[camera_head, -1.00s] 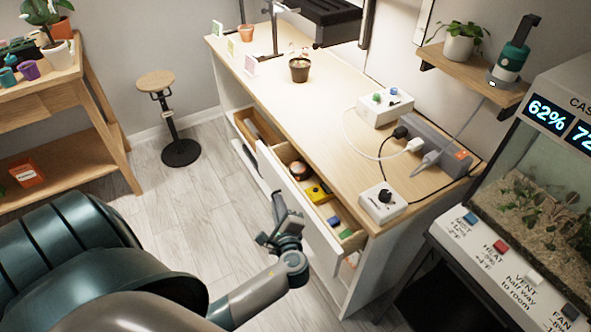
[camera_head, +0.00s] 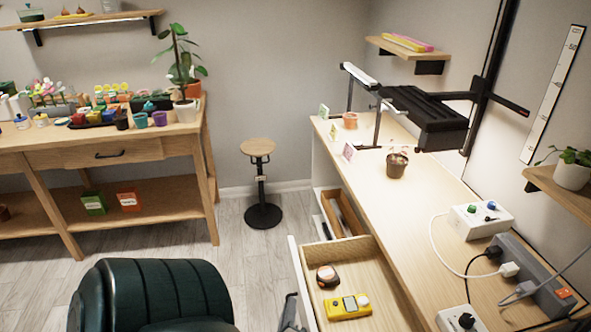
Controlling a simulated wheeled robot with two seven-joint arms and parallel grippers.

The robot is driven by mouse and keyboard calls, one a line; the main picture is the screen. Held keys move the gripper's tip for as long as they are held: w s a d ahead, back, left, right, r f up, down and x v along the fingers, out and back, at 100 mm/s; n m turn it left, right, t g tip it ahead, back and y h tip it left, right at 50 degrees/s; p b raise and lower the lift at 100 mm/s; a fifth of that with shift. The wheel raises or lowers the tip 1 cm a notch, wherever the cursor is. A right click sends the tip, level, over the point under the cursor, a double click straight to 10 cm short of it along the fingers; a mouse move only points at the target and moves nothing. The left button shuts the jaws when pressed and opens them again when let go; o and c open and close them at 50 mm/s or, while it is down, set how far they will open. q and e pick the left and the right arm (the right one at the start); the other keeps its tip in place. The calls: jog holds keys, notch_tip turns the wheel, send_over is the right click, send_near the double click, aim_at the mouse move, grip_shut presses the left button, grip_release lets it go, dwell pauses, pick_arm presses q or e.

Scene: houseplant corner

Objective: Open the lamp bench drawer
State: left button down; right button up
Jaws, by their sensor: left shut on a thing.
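The lamp bench (camera_head: 440,222) runs along the right wall with a pale wood top. Its drawer (camera_head: 362,268) stands well out from the bench, showing its wooden inside and white front panel. A round dark-rimmed item (camera_head: 327,276) and a yellow device (camera_head: 347,306) lie in it. My left gripper (camera_head: 290,312) shows only in part at the bottom edge, against the outer side of the drawer front. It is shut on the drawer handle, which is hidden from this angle. My right gripper is out of view.
A stool (camera_head: 259,190) stands on open floor beyond the drawer. A potting table (camera_head: 105,148) is at the left. Another wooden compartment (camera_head: 345,215) shows behind the drawer.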

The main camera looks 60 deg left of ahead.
pick_arm(q)
jog(key=c, duration=2.2)
grip_release()
jog(key=shift+d, duration=0.1)
